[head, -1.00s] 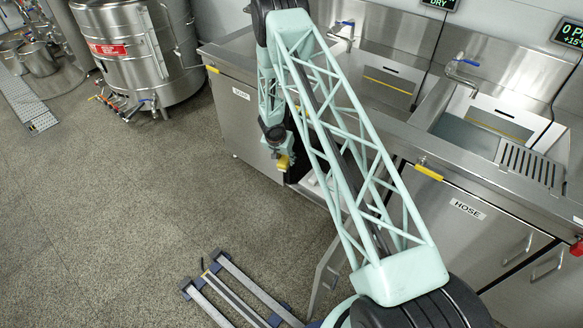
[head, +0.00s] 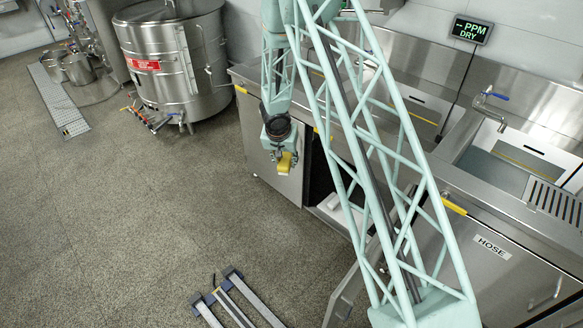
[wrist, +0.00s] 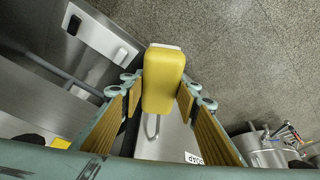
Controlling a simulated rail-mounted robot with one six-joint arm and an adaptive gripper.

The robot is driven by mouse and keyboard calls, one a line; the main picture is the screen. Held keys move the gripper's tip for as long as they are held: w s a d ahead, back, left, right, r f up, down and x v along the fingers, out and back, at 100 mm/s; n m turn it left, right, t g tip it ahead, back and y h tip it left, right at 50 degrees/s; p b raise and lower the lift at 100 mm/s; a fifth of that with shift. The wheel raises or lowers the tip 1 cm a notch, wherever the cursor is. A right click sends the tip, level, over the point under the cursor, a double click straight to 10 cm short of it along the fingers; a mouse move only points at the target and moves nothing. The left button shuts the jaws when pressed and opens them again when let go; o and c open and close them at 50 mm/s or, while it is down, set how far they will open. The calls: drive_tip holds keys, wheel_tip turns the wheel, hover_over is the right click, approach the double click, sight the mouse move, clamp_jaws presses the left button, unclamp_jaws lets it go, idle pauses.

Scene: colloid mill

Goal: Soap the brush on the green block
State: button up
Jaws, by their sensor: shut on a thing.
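My gripper (head: 284,158) hangs in front of the cabinets, above the floor. It is shut on a yellow, rounded, block-shaped thing, which I take as the brush (head: 286,166). In the wrist view the brush (wrist: 163,82) sits between the finger pads, with a pale strip at its far end. Bristles cannot be made out. In the wrist view a steel door with a label reading SOAP upside down (wrist: 194,158) lies beyond the brush. I see no green block in either view.
An open cabinet (head: 322,178) with a dark inside and a pale thing low in it is right of my gripper. Its door (head: 349,292) stands out over the floor. A steel tank (head: 170,65) stands at the back left. The floor (head: 140,230) on the left is clear.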

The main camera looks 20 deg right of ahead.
drive_tip(key=s+a+r+n, duration=0.1)
drive_tip(key=s+a+r, duration=0.2)
drive_tip(key=r, duration=0.3)
drive_tip(key=s+a+r+n, duration=0.1)
drive_tip(key=s+a+r, duration=0.2)
drive_tip(key=a+r, duration=0.1)
drive_tip(key=s+a+r+n+t+y, duration=0.1)
drive_tip(key=s+a+r, duration=0.2)
drive_tip(key=r, duration=0.4)
drive_tip(key=shift+s+a+r, duration=0.25)
drive_tip(key=shift+s+r, duration=0.05)
drive_tip(key=shift+s, duration=0.15)
